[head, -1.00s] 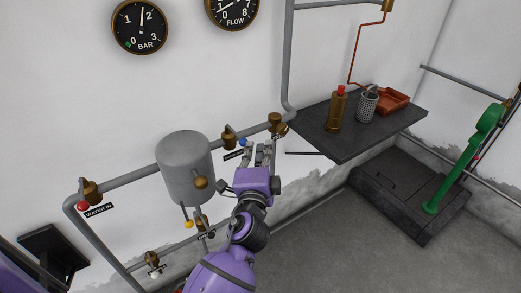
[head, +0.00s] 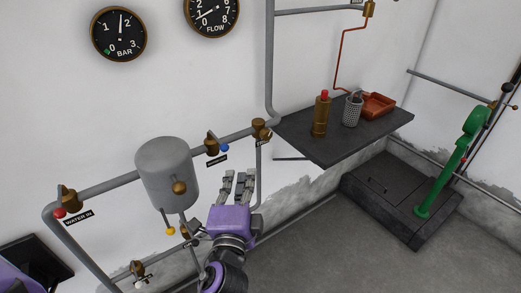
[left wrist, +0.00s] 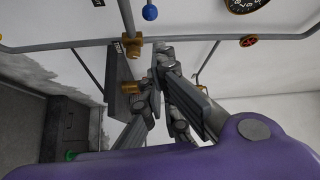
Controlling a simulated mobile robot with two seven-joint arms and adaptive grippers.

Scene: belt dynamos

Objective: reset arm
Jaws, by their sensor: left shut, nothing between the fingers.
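My left gripper (head: 239,178) is shut and empty, with its purple palm below and its grey fingers pointing up. It is in front of the wall pipes, below and right of a brass valve (head: 211,144) with a blue knob (head: 225,147), and apart from that knob. In the left wrist view the fingers (left wrist: 160,50) reach up near a brass fitting (left wrist: 133,48), and the blue knob (left wrist: 150,12) shows beyond them. My right gripper is not in view.
A grey tank (head: 166,168) with a yellow knob (head: 170,231) is left of the gripper. A dark shelf (head: 335,148) at right bears a brass bottle (head: 321,117), a perforated cup (head: 352,110) and a red tray (head: 379,105). A green lever (head: 444,170) stands farther right.

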